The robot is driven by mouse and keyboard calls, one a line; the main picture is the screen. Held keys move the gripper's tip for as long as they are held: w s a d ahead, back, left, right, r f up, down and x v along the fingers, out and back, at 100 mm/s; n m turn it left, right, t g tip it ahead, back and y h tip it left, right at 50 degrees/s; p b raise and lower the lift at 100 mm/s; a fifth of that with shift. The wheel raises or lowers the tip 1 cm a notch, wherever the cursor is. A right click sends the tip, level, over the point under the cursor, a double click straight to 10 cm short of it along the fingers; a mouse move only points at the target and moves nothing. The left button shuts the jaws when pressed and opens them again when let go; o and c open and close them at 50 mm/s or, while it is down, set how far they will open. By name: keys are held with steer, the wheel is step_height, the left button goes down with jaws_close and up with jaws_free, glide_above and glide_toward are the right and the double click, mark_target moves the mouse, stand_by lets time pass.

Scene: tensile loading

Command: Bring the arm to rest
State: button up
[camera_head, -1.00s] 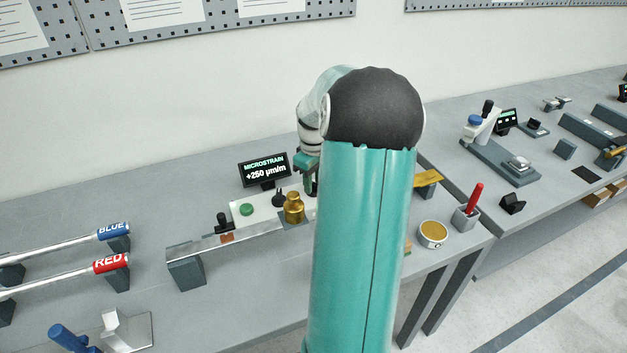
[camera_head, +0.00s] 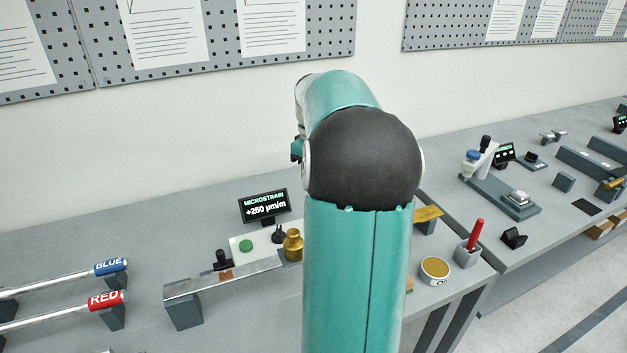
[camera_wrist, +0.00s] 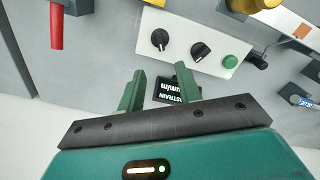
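My gripper (camera_wrist: 160,92) shows in the wrist view with its two green fingers apart and nothing between them. It is above the bench, in line with the black display (camera_wrist: 187,88). In the head view my arm hides most of the gripper; only a small green part shows at the left of the arm's bend. The display (camera_head: 264,206) reads MICROSTRAIN +250 µm/m. A brass weight (camera_head: 293,245) stands at the beam (camera_head: 225,274), apart from my gripper.
A white panel (camera_wrist: 200,40) carries two black knobs and a green button. Blue and red labelled rods (camera_head: 110,267) lie at left. A round yellow-topped tin (camera_head: 434,269) and a cup with a red handle (camera_head: 467,254) stand right of my arm. The wall is behind.

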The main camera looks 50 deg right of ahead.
stand_by(0.4)
steer(key=w+a+r+t+h, duration=0.1)
steer(key=a+r, duration=0.1)
steer(key=a, duration=0.9)
steer(key=w+a+r+t+h, duration=0.1)
steer(key=w+a+r, duration=0.15)
steer(key=a, duration=0.95)
steer(key=s+a+f+t+y, duration=0.1)
steer(key=s+a, duration=0.4)
steer(key=a, duration=0.4)
steer(key=s+a+f+t+y, duration=0.1)
steer(key=s+a+f+t, duration=0.1)
steer(key=s+a, duration=0.4)
steer(key=a, duration=0.3)
steer(key=shift+s+a+t, duration=0.15)
steer(key=shift+a+t, duration=0.1)
steer(key=shift+t, duration=0.05)
steer(key=shift+d, duration=0.15)
